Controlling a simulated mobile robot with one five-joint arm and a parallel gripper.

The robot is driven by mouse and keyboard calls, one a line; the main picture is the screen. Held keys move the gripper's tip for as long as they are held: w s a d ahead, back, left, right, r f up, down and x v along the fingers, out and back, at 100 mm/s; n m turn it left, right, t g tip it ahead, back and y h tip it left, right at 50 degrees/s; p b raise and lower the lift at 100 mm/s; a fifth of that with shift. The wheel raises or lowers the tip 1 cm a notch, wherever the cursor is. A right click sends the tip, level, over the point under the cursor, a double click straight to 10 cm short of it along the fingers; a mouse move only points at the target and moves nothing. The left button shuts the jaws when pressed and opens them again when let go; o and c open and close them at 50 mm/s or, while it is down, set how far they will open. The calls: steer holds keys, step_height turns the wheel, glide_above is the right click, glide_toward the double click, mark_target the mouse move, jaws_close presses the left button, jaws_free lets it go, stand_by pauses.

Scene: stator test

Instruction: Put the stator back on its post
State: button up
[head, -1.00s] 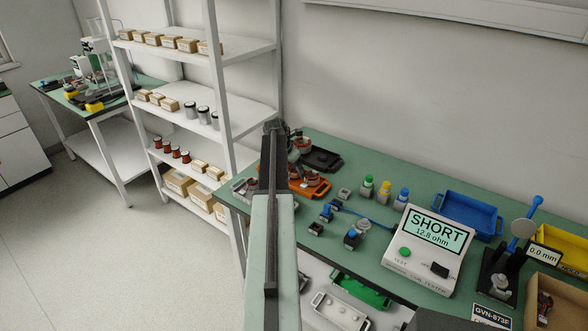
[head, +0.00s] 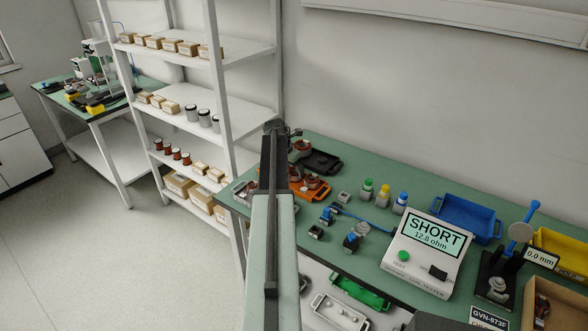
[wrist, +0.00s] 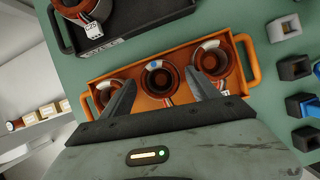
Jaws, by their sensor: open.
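Three copper-coloured stators with dark centres sit in the orange tray in the wrist view: a left one (wrist: 105,92), a middle one (wrist: 160,78) and a right one (wrist: 214,59). My gripper (wrist: 160,76) is open above the tray, its two dark fingers either side of the middle stator; I cannot tell whether they touch it. Another stator (wrist: 88,8) with a white tag is at the black tray (wrist: 150,14); it also shows in the head view (head: 301,147). The orange tray (head: 322,196) is partly hidden by my arm in the head view. No bare post is clearly visible.
Small grey and blue parts (wrist: 295,68) lie right of the orange tray. The tester (head: 425,260) reads SHORT, 12.8 ohm. A blue bin (head: 467,215) stands behind it. White shelving (head: 228,80) rises close to my arm's left.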

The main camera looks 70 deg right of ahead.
steer(key=shift+r+p, duration=1.55)
steer(key=shift+r, duration=0.2)
steer(key=shift+f, duration=0.1)
steer(key=o, duration=0.5)
steer(key=shift+o, duration=0.2)
steer(key=p+v, duration=0.7)
steer(key=shift+a+r, duration=0.15)
steer(key=shift+r, duration=0.2)
